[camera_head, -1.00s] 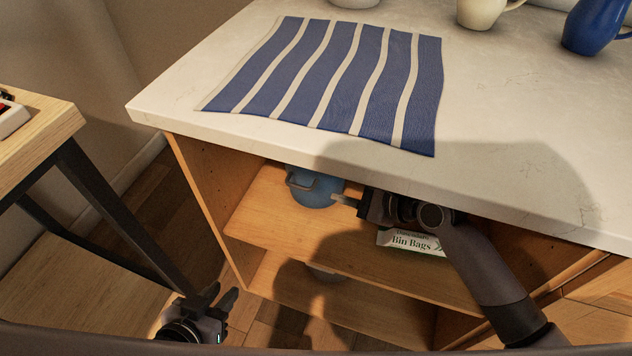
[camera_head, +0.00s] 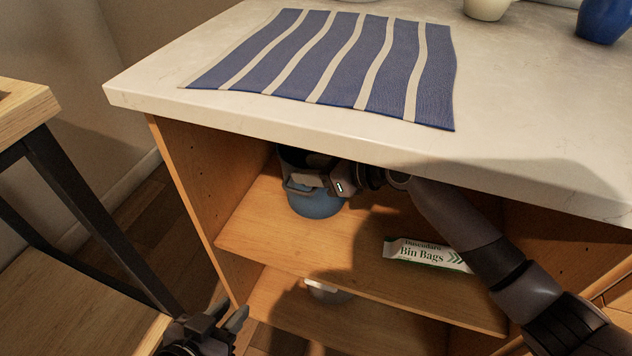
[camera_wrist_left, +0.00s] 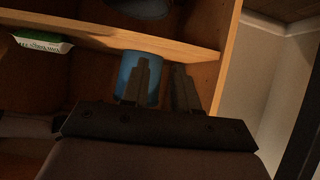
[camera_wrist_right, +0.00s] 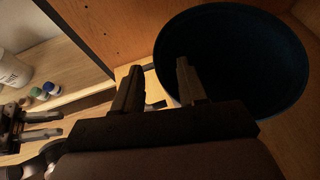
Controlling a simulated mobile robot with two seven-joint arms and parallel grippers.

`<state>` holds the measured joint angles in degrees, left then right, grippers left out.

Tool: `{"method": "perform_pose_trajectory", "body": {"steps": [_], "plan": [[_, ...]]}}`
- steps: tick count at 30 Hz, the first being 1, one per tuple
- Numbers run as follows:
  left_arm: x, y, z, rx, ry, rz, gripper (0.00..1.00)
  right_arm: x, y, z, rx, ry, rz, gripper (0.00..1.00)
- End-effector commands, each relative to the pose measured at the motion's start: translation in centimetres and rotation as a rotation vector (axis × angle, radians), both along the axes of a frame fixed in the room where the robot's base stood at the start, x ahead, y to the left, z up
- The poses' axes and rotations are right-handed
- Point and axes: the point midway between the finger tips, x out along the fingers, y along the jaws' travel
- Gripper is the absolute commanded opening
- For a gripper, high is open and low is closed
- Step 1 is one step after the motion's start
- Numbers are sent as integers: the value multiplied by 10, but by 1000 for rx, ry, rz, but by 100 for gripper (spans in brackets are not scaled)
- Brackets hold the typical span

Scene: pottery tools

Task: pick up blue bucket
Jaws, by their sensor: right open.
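The blue bucket (camera_head: 316,204) stands upright on the cabinet's upper shelf, near the left wall, with its handle at the front. My right gripper (camera_head: 308,181) is open at the bucket's rim. In the right wrist view the bucket's dark mouth (camera_wrist_right: 235,50) faces the camera; one finger of the right gripper (camera_wrist_right: 157,80) overlaps the rim and the other is to its left. Contact cannot be told. My left gripper (camera_head: 227,316) is open and empty, low in front of the cabinet. The bucket also shows beyond its fingers in the left wrist view (camera_wrist_left: 128,75).
A bin bags packet (camera_head: 425,254) lies on the upper shelf, right of the bucket. A greyish object (camera_head: 325,292) is on the lower shelf. The countertop (camera_head: 130,90) overhangs the shelf and carries a striped cloth (camera_head: 335,65). A wooden table (camera_head: 25,105) stands at left.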

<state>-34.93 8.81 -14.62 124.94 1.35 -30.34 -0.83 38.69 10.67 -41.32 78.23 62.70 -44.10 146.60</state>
Motion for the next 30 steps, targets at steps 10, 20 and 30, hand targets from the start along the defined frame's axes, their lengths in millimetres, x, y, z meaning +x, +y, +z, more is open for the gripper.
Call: {"method": "perform_pose_trajectory", "body": {"steps": [10,20,30], "plan": [[7,-7,11,-6,-36,-16,29,6,12,-5,1,0,0,41],[8,-5,11,-5,-38,-12,29,6,12,-6,0,0,0,0],[6,-3,8,-1,-30,-9,29,6,12,-7,0,3,1,0]]}}
